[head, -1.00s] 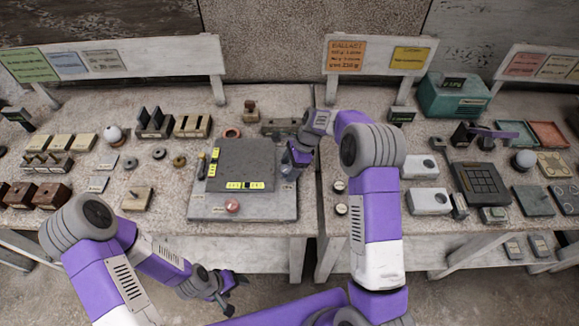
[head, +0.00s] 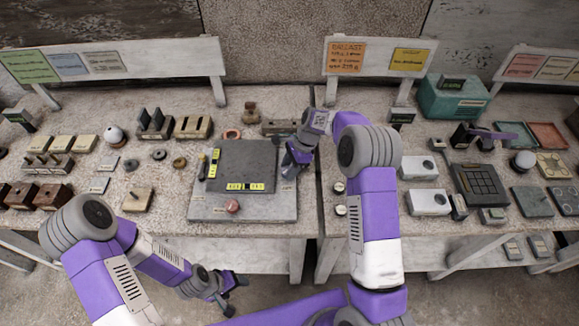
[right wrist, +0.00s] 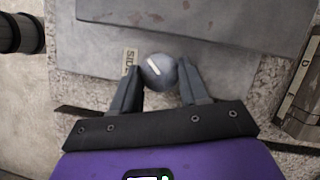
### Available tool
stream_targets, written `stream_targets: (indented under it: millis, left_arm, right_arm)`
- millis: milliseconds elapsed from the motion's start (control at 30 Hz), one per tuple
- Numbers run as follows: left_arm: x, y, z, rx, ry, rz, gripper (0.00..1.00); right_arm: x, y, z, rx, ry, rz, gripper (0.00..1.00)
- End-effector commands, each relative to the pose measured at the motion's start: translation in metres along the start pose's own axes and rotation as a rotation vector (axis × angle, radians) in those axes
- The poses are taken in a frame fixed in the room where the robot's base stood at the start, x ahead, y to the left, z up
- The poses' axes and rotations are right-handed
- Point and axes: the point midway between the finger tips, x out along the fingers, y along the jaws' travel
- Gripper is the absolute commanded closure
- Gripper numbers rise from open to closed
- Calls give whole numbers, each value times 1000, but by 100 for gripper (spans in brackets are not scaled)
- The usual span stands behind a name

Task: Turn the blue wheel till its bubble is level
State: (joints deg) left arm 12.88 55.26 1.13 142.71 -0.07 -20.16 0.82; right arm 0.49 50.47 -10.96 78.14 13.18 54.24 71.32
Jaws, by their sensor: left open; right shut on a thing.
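A grey base plate (head: 205,207) on the bench carries a dark square slab (head: 245,160). A yellow bubble vial (head: 245,187) lies along the slab's front edge and another yellow vial (head: 214,163) along its left side. Their bubbles are too small to read. The blue-grey wheel (right wrist: 159,72), with a pale line on top, sits between my right fingers beside a SIDE label (right wrist: 130,61). My right gripper (head: 292,168) is shut on it at the plate's right side, mostly hiding it in the head view. My left gripper (head: 228,292) is open and empty, in front of the bench.
A reddish knob (head: 232,206) sits at the plate's front. Weights, slotted blocks and a white ball (head: 114,134) stand to the left. White boxes (head: 428,201), a keypad (head: 480,184) and a teal box (head: 452,98) stand on the right bench.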

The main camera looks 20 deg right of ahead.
Motion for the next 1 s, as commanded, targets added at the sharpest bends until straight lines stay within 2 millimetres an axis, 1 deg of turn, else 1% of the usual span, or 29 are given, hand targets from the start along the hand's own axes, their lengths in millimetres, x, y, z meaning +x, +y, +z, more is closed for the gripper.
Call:
stream_targets:
  millis: [300,600,800,1000]
  left_arm:
    - [-11,4,0,0,0,0,30]
    - [-15,6,1,0,0,0,30]
    - [-15,6,1,0,0,0,30]
    - [-15,6,1,0,0,0,30]
  right_arm:
    - [-1,-3,1,-236,0,97,86]
    - [0,-4,1,-463,0,191,86]
    - [0,-5,2,-573,0,236,86]
    - [0,-6,2,-637,1,262,86]
